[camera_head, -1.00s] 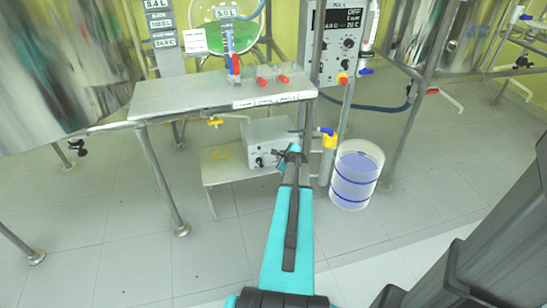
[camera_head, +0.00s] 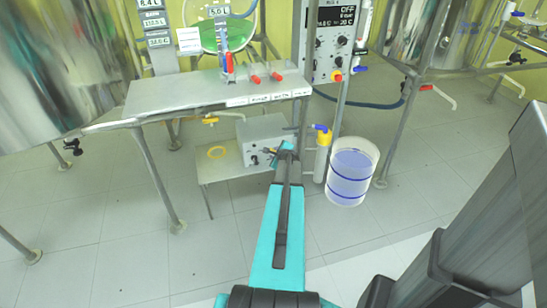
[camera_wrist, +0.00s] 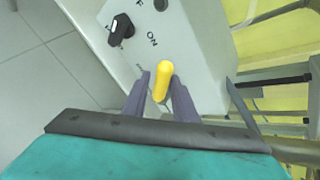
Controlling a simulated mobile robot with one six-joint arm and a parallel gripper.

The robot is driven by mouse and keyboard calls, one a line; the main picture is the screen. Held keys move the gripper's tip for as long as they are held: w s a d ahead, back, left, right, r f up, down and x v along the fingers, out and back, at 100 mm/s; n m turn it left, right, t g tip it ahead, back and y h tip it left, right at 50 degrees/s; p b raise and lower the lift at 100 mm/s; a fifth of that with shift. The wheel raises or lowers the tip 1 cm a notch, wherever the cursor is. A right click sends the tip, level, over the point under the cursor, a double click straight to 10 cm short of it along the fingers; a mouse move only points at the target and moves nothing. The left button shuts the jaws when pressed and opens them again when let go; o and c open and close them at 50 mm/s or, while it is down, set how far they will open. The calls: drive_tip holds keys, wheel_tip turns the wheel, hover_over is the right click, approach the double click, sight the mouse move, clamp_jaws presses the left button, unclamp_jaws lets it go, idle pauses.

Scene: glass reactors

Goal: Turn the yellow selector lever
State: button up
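The yellow selector lever (camera_wrist: 163,82) stands out from the front of a pale control box in the wrist view, near a printed "ON". My gripper (camera_wrist: 160,77) has its two dark fingers apart, one on each side of the lever, with small gaps showing. I cannot tell whether either finger touches it. In the head view my gripper (camera_head: 283,150) is at the right part of the control box (camera_head: 262,128), which sits on a low shelf. The lever is hidden behind my gripper there.
A black knob (camera_wrist: 121,29) is on the same panel. A bucket of bluish liquid (camera_head: 350,172) stands on the floor to the right, beside a pipe with a blue-handled valve (camera_head: 321,128). A steel table (camera_head: 190,100) is above the low shelf (camera_head: 225,170). Floor in front is clear.

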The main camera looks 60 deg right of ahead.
drive_tip(key=shift+s, duration=0.2)
drive_tip(key=p+v, duration=0.1)
drive_tip(key=v, duration=1.2)
drive_tip(key=shift+a+r, duration=0.15)
drive_tip(key=shift+a, duration=0.1)
idle(0.6)
